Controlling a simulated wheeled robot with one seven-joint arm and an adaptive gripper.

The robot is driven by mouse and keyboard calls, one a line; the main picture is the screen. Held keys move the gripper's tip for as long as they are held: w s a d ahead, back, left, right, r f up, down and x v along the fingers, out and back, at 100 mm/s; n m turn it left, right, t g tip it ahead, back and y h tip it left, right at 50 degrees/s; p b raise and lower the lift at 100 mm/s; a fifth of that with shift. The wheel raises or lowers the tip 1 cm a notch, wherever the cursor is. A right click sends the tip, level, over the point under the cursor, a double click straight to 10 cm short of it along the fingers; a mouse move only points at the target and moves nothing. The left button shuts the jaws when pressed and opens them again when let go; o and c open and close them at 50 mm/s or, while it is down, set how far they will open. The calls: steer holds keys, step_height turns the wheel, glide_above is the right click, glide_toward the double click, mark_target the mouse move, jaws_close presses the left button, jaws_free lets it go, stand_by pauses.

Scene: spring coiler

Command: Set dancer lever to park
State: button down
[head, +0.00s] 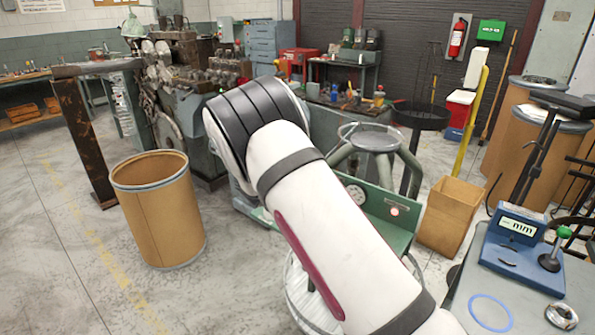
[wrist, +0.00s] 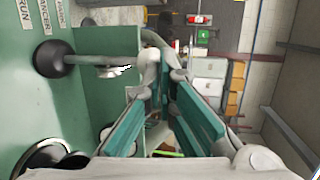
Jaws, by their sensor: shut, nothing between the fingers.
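In the wrist view, a lever with a black ball knob (wrist: 48,59) and a pale rod (wrist: 95,60) lies across a green panel (wrist: 30,110). I take it for the dancer lever. Labels above it read RUN (wrist: 25,14) and DANCER (wrist: 46,14); a third is cut off. My gripper (wrist: 164,72) has teal finger pads that meet at the tips, with nothing between them. It is right of the knob, near the rod's far end; I cannot tell if they touch. In the head view my arm hides the gripper and lever.
A brown drum (head: 160,215) is on the floor at left, a cardboard box (head: 448,220) at right. A bench (head: 465,270) with a blue meter (head: 515,240) is front right. Floor at lower left is clear.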

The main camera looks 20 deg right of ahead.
steer(key=w+d+y, duration=0.1)
steer(key=w+d+g, duration=0.1)
steer(key=d, duration=0.1)
steer(key=shift+w+r+g+y+b, duration=0.1)
steer(key=shift+r+g+y+b, duration=0.2)
steer(key=shift+y+b, duration=0.1)
steer(key=shift+w+d+f, duration=0.15)
steer(key=shift+w+d, duration=0.35)
steer(key=shift+w+d+b, duration=0.3)
steer(key=shift+d, duration=0.2)
steer(key=shift+w+d+b, duration=0.25)
steer(key=shift+d, duration=0.2)
steer(key=shift+d, duration=0.15)
steer(key=w+r+p+v, duration=0.1)
steer(key=r+p+v, duration=0.1)
steer(key=v, duration=1.2)
steer(key=shift+d+r+p, duration=0.35)
steer(key=shift+r+p, duration=0.05)
steer(key=shift+p, duration=0.3)
